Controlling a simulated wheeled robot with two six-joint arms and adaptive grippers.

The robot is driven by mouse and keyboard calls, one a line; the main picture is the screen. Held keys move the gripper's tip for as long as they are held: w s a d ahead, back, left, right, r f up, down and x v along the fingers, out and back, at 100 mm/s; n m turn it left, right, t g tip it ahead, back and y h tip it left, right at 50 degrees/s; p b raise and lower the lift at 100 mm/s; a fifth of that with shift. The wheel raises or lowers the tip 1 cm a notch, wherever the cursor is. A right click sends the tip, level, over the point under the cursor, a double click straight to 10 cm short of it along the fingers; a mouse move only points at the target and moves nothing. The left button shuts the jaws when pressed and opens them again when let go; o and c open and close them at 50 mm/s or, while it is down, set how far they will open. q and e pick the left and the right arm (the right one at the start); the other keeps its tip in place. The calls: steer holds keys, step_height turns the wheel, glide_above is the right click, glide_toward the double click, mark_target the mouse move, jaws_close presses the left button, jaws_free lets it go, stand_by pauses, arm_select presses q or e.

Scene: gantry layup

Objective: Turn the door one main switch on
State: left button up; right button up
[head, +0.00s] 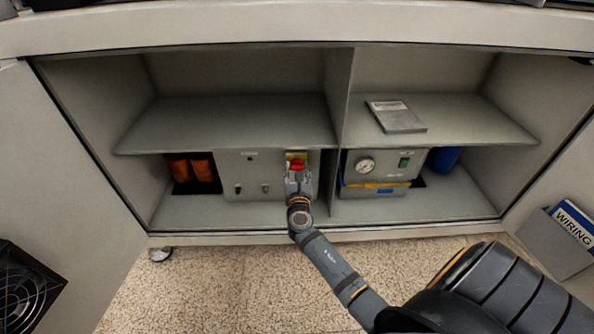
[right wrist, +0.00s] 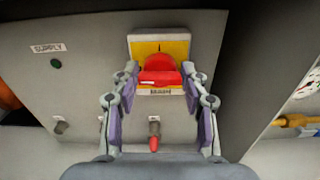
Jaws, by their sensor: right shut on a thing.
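The main switch is a red rotary knob (head: 297,163) on a yellow plate, on the grey supply box (head: 240,172) in the left bay of the open cabinet. In the right wrist view the red knob (right wrist: 160,72) sits between the two fingers of my right gripper (right wrist: 160,82), under a yellow plate (right wrist: 160,45). The fingers are shut on the knob from both sides. In the head view my right gripper (head: 298,172) reaches the box from below and covers part of the switch. My left gripper is not in view.
Beside the switch box stand orange items (head: 192,170) at left. A divider (head: 338,105) separates the right bay, which holds a box with a gauge (head: 364,166) and a blue container (head: 444,159). A shelf (head: 225,120) runs above. Open doors flank the cabinet.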

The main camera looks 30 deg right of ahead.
steer(key=m+b, duration=0.1)
steer(key=m, duration=0.3)
steer(key=shift+f+m+b, duration=0.15)
steer(key=shift+m+b, duration=0.15)
steer(key=shift+b, duration=0.05)
steer(key=m+b, duration=0.2)
steer(key=m, duration=0.2)
steer(key=shift+d+f+m, duration=0.1)
steer(key=shift+m, duration=0.2)
steer(key=shift+s+m+b, duration=0.1)
steer(key=shift+m+b, duration=1.75)
steer(key=shift+m, duration=2.25)
steer(key=o, duration=1.2)
steer(key=shift+c, duration=0.2)
steer(key=shift+s, duration=0.1)
